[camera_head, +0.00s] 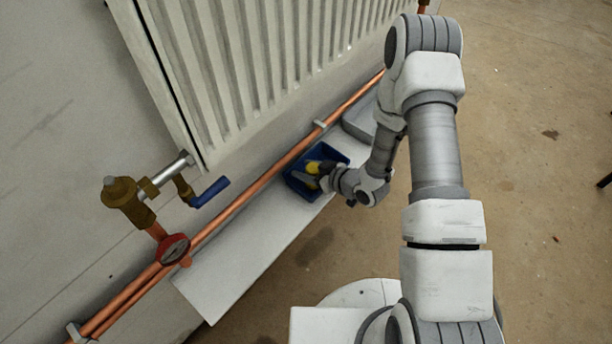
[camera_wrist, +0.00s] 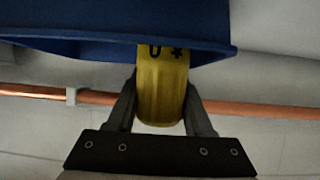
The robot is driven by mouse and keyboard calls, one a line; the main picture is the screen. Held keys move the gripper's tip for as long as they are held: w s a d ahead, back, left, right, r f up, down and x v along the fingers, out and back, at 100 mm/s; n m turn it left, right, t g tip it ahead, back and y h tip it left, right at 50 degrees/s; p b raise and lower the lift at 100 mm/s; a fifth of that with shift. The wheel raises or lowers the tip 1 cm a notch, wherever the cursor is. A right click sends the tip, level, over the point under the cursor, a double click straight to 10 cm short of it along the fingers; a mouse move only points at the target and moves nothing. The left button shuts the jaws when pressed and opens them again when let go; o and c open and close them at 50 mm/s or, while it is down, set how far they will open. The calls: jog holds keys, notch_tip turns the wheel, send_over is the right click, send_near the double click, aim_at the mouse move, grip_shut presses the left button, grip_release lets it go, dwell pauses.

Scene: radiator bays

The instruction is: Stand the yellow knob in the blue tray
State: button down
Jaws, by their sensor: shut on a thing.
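The blue tray (camera_head: 301,189) stands on the white shelf below the radiator in the head view. The yellow knob (camera_head: 313,167) is at the tray, between the fingers of my gripper (camera_head: 316,178). In the wrist view the knob (camera_wrist: 162,90) is a ribbed yellow piece with dark markings near its top edge. My gripper (camera_wrist: 160,112) is shut on it, one finger on each side. The tray (camera_wrist: 100,30) fills the top of the wrist view, and its rim lies by the knob's marked end. I cannot tell whether the knob touches the tray floor.
A grey container (camera_head: 361,121) stands beyond the tray on the shelf (camera_head: 240,250). Copper pipes (camera_head: 262,181) run along the wall behind the tray, below the radiator (camera_head: 260,60). The near shelf is clear.

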jog(key=shift+f+b, duration=0.3)
jog(key=shift+f, duration=0.85)
jog(key=shift+f, duration=0.2)
jog(key=c, duration=0.6)
grip_release()
jog(key=shift+r, duration=0.1)
